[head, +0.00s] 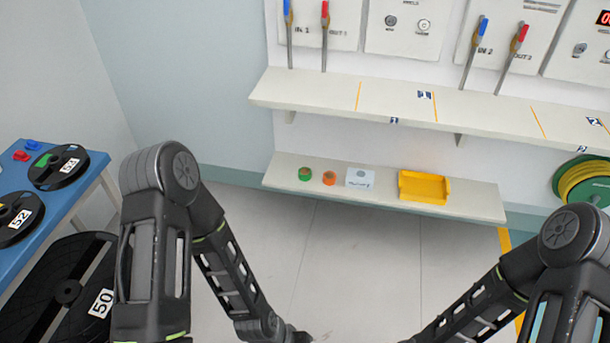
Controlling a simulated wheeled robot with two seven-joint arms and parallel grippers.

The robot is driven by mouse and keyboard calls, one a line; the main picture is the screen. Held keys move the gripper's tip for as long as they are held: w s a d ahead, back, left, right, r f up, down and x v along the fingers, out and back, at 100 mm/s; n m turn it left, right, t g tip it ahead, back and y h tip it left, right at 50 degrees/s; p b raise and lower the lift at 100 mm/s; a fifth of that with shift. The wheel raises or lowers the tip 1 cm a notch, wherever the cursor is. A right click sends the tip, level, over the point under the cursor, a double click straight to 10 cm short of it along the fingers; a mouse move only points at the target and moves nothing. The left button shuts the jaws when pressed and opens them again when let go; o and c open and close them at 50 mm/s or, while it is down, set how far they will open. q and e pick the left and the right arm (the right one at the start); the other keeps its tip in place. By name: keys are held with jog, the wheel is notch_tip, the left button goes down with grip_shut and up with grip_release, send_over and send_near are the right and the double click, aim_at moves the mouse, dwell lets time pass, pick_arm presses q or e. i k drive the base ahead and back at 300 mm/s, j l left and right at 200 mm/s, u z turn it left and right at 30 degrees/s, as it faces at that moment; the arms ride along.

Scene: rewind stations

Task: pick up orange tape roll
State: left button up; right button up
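The orange tape roll (329,178) lies on the lower wall shelf (460,201), between a green tape roll (305,174) on its left and a small white box (360,177) on its right. My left arm comes in from the left and bends down toward the floor, well short of the shelf. Its end is at the bottom edge, and its fingers cannot be made out. My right arm is at the lower right, also away from the shelf, with its gripper out of the frame.
A yellow open bin (424,187) sits on the lower shelf's right part. A longer upper shelf (310,96) overhangs it. A blue table (60,200) with black reels (60,166) stands at left. Green and yellow reels (585,182) are at right. The floor (370,255) before the shelf is clear.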

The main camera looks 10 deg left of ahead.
aim_at(329, 177)
jog(key=i+j, duration=0.2)
jog(key=i, duration=0.25)
jog(key=i+j, duration=0.25)
jog(key=i, duration=0.15)
jog(key=i+j, duration=0.2)
jog(key=i, duration=0.25)
jog(key=z, duration=1.25)
